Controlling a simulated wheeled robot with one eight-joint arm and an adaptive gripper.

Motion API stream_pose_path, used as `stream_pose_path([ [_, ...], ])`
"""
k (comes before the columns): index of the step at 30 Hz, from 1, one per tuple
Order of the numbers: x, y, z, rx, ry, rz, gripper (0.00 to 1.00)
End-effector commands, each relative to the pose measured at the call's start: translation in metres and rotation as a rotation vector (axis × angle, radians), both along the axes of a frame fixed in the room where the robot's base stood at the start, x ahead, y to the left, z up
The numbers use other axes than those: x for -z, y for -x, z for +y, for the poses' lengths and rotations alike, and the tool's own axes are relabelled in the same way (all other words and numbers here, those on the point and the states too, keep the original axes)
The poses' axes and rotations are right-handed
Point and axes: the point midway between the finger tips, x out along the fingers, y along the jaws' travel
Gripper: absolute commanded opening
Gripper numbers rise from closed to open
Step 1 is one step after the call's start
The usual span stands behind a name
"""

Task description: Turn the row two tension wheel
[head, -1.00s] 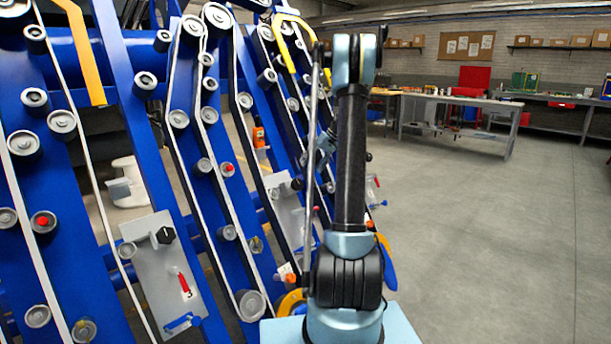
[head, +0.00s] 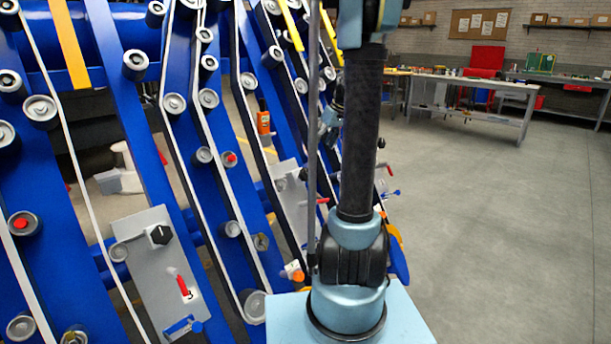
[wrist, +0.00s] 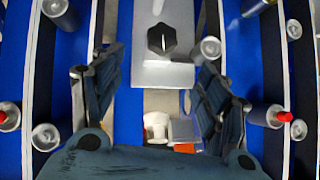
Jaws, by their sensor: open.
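In the wrist view, a black faceted knob (wrist: 161,39) sits on a grey plate (wrist: 163,74). My gripper (wrist: 158,60) is open, its two dark fingers on either side of the plate's lower end, with nothing held between them. The knob is beyond the fingertips and appears untouched. No row number shows there. In the head view, a grey plate marked 3 (head: 150,268) carries a black knob (head: 160,235) and a red pointer (head: 182,285). A farther grey plate (head: 290,200) is partly hidden by my arm, its number unreadable. My fingers cannot be made out in the head view.
Blue slanted frames (head: 110,110) with belts and several grey rollers (head: 173,103) fill the left side. Red-capped rollers (wrist: 283,117) stand beside the gripper in the wrist view. Open concrete floor (head: 500,230) lies right, with a workbench (head: 470,100) behind.

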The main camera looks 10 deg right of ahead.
Motion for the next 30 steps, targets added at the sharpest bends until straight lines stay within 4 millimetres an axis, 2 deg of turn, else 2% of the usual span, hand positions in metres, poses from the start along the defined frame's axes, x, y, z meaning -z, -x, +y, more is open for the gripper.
stream_pose_path([
  [21,0.107,-0.031,0.043,-0.008,-0.001,0.000,0.68],
  [30,0.141,-0.040,0.054,-0.007,-0.002,0.000,0.68],
])
